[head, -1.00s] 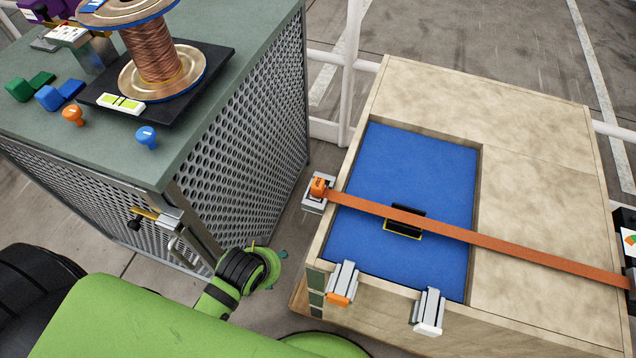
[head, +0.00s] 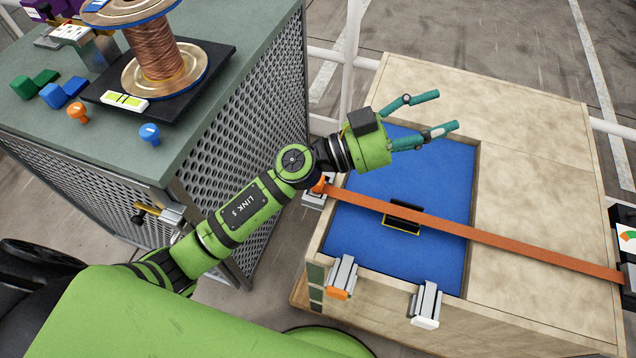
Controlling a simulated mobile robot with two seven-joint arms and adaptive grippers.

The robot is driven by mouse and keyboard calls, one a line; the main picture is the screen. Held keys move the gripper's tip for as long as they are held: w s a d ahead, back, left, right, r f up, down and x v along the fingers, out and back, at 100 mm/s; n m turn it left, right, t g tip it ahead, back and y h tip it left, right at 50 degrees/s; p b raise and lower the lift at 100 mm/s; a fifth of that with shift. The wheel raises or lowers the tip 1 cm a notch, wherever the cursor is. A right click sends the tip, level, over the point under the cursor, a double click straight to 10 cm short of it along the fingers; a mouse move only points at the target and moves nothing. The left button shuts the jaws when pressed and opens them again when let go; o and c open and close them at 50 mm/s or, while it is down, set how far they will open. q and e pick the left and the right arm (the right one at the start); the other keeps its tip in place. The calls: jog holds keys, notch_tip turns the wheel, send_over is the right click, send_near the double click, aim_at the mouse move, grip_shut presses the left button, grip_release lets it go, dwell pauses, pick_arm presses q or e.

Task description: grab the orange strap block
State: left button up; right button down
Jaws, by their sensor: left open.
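The orange strap block (head: 318,186) sits on a grey bracket at the left edge of the wooden crate, at the left end of an orange strap (head: 470,237). My left arm passes in front and hides part of the block. My left gripper (head: 447,110) is open and empty, with its two teal fingers apart and pointing right. In the picture it is above and to the right of the block, over the far part of the crate's blue recess (head: 350,235). My right gripper is out of view.
The wooden crate (head: 530,130) has an orange-tipped clamp (head: 341,278) and a white-tipped clamp (head: 425,303) on its near edge. A dark handle (head: 404,215) lies under the strap. A green-topped cabinet (head: 200,60) with a copper spool (head: 157,50) stands left.

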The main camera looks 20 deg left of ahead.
pick_arm(q)
notch_tip(320, 180, down, 14)
jog(key=s+m+g+y, duration=0.3)
jog(key=m+g+y, duration=0.3)
jog(key=g, duration=0.4)
jog(key=w+a+f+n+y, duration=0.1)
jog(key=a+f+n+y, duration=0.1)
jog(key=a+y, duration=0.2)
jog(key=w+a+f+n+y, duration=0.1)
jog(key=a+y, duration=0.3)
jog(key=a, duration=0.4)
jog(key=w+a+f+n+y, duration=0.2)
jog(key=a+f+y, duration=0.1)
jog(key=a, duration=0.3)
jog(key=shift+w+a+n+y, duration=0.3)
jog(key=shift+a+y, duration=0.1)
jog(key=shift+y, duration=0.5)
notch_tip(320, 180, down, 7)
jog(key=shift+d+r+p, duration=0.15)
jog(key=shift+r+p, duration=0.05)
jog(key=shift+p, duration=0.95)
grip_shut()
